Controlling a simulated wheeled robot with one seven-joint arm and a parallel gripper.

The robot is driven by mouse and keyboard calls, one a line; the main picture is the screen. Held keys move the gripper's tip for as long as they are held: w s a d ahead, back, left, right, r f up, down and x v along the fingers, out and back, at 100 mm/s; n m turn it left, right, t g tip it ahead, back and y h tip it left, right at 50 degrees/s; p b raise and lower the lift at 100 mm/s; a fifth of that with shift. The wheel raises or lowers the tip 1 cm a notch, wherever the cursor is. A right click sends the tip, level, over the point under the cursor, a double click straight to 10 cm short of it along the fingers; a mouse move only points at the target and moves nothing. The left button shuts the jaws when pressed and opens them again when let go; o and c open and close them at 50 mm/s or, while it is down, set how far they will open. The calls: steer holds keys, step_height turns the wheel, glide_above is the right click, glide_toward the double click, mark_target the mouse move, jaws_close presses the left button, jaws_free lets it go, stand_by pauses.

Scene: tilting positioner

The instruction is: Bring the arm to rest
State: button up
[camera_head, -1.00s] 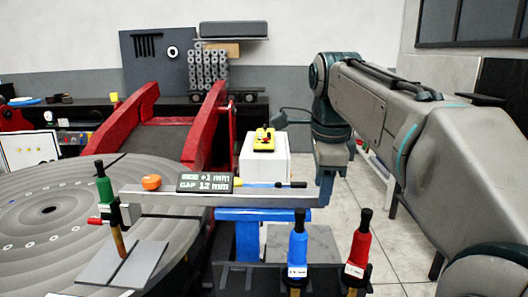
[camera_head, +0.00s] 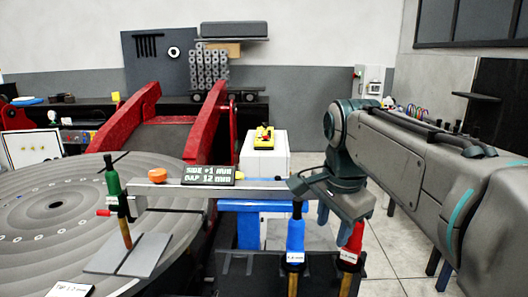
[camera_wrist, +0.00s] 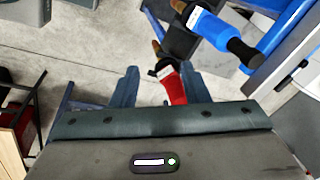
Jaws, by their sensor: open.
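My gripper (camera_head: 333,220) is open and points down, low over the front tool rack. In the wrist view its two fingers (camera_wrist: 158,88) are apart, with a red-handled tool (camera_wrist: 176,88) showing in the space between them. In the head view that red-handled tool (camera_head: 351,241) stands in the rack, its top hidden by the gripper. I cannot tell whether the fingers touch it. My arm comes in from the right, with its wrist bent downward.
A blue-handled tool (camera_head: 296,233) stands close to the left of my gripper. A grey bar with a display (camera_head: 208,175) extends left to a green-handled tool (camera_head: 112,178) over the round grey table (camera_head: 40,225). Open floor (camera_head: 405,240) lies to the right.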

steer(key=s+d+f+n, duration=0.2)
steer(key=s+f+n, duration=1)
steer(key=f, duration=0.3)
steer(key=shift+s+d+f+n+t, duration=0.15)
steer(key=shift+f+n+t, duration=0.15)
steer(key=shift+f+t, duration=0.1)
steer(key=shift+r, duration=0.1)
stand_by(0.6)
